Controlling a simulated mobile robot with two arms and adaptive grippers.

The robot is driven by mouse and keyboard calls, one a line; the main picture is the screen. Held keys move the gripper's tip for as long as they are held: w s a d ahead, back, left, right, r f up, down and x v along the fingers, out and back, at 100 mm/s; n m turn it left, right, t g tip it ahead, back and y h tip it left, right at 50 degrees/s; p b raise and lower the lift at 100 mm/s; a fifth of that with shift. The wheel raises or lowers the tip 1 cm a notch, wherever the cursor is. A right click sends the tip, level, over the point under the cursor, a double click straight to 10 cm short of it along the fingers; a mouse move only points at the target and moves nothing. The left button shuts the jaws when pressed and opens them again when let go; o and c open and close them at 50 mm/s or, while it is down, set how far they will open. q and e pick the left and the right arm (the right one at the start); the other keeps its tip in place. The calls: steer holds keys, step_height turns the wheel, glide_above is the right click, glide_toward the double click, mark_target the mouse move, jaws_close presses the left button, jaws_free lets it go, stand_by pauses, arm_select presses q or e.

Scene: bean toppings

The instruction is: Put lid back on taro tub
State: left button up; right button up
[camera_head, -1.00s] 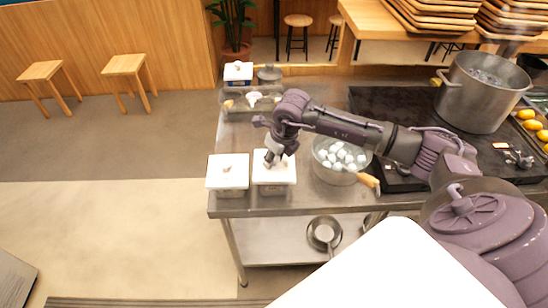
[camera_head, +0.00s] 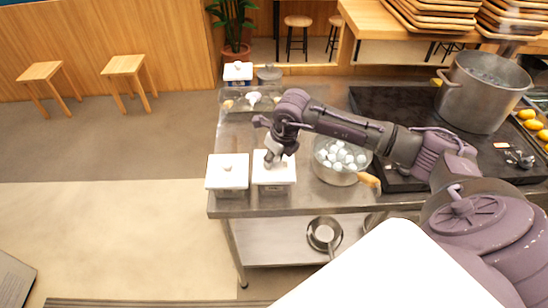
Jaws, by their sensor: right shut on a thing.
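A square tub with a white lid (camera_head: 274,178) stands near the front left of the steel counter. My right gripper (camera_head: 271,161) is over that lid and shut on its knob, which the fingers hide. The lid sits on top of the tub's grey body (camera_head: 274,191); I cannot tell whether it is fully seated. A second tub with a white lid (camera_head: 227,170) and a small knob stands just to its left. I cannot tell from the picture which tub holds taro. My left gripper is not in view.
A pan of white balls (camera_head: 341,157) with a wooden handle stands right of the tubs. A large pot (camera_head: 483,92) is on the dark stove. Small containers (camera_head: 239,71) stand at the counter's back left. My arm spans the counter's middle.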

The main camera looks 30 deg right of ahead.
steer(key=shift+f+b, duration=0.3)
steer(key=shift+b, duration=0.4)
stand_by(0.8)
steer(key=o, duration=1.8)
steer(key=shift+r+p, duration=1.9)
steer(key=shift+r, duration=1.65)
steer(key=shift+c, duration=0.3)
jaws_close()
